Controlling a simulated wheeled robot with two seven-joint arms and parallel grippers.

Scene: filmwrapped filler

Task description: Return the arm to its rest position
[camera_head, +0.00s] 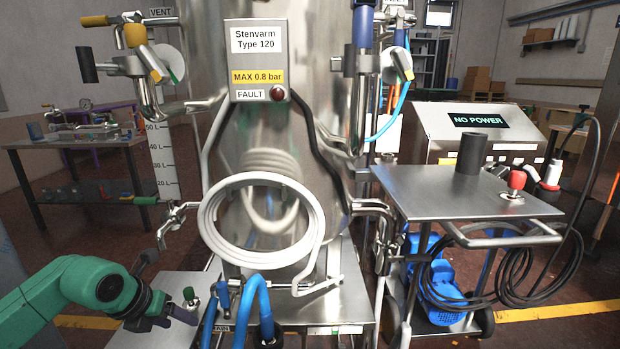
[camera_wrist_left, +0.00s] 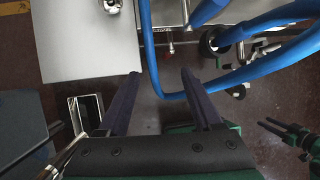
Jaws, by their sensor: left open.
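My left arm (camera_head: 60,295) is green and comes in from the lower left in the head view.
The tank (camera_head: 265,130) carries a coiled white hose (camera_head: 207,218). Blue pipes (camera_head: 258,300) stand just right of my left gripper. A steel cart (camera_head: 430,190) with a dark cylinder (camera_head: 471,153) is at the right. A workbench (camera_head: 75,138) is at the back left.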

